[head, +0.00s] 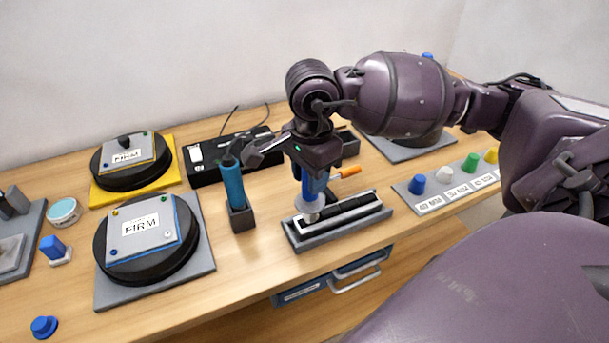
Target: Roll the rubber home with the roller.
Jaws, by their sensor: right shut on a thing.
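My right gripper (314,168) is shut on the blue handle of the roller (312,188), which it holds upright, pointing down. The roller's pale, round lower end (310,206) is at the left part of a grey frame (308,245). A black rubber strip (352,215) lies along a light channel in this frame. The roller's lower end looks close to or on the strip's left end; I cannot tell whether it touches. The gripper partly hides the roller's top. My left gripper is not in view.
A blue-handled tool (232,185) stands in a dark holder just left of the frame. An orange-handled tool (347,171) lies behind. Black round pads marked FIRM (140,258) stand at left. Coloured knobs (470,163) are at right. A drawer handle (355,283) projects below the table's front edge.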

